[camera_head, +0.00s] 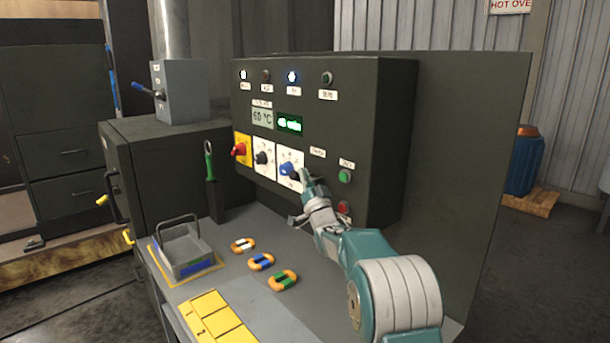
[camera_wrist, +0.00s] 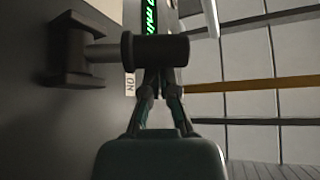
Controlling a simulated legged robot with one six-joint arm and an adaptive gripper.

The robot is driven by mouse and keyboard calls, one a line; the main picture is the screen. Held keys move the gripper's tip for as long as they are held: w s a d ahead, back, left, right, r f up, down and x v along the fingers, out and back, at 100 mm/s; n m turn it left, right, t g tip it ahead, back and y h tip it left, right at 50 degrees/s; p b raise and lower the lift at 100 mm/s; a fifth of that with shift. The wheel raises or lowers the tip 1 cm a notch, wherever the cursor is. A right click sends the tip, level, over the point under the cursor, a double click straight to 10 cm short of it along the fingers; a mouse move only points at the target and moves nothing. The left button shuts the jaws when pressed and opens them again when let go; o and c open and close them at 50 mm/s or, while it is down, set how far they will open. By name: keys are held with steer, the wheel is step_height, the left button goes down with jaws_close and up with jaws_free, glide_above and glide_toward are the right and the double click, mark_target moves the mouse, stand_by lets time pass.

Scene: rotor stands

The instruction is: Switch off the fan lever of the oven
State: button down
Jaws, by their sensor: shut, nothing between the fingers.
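A lever with a blue grip (camera_head: 139,86) sticks out left from a grey box (camera_head: 181,92) on top of a dark cabinet (camera_head: 165,165) at the left; its label is too small to read. My gripper (camera_head: 304,181) is shut and empty, far to the right of that lever. It is close to the blue knob (camera_head: 288,170) on the control panel (camera_head: 385,130); I cannot tell whether they touch. In the wrist view, my shut fingers (camera_wrist: 160,82) are partly hidden by a dark round handle (camera_wrist: 160,50) on a stem. An ON label (camera_wrist: 129,86) is behind it.
A red knob (camera_head: 239,150) and a black knob (camera_head: 263,157) sit left of the blue knob. A green button (camera_head: 345,176) is to the right. A green-handled tool (camera_head: 209,162) stands upright. The bench below holds a grey tray (camera_head: 188,258) and several orange-rimmed pieces (camera_head: 283,280).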

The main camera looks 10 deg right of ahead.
steer(key=shift+f+n+y, duration=0.15)
steer(key=shift+n+y, duration=0.25)
steer(key=shift+n, duration=0.2)
steer(key=shift+s+a+f+n+g+y, duration=0.15)
steer(key=shift+f+n+g+y, duration=0.8)
steer(key=shift+n+y, duration=1.1)
steer(key=shift+s+a+f+n+g+y, duration=0.15)
steer(key=shift+f+n+g+y, duration=1)
steer(key=shift+n, duration=1.55)
steer(key=shift+a+f+n+g+y, duration=0.2)
steer(key=shift+f+n+g+y, duration=0.45)
steer(key=shift+n+y, duration=1.55)
steer(key=s+d+f, duration=0.2)
steer(key=s+d, duration=0.4)
steer(key=s, duration=0.1)
steer(key=shift+s+d, duration=0.15)
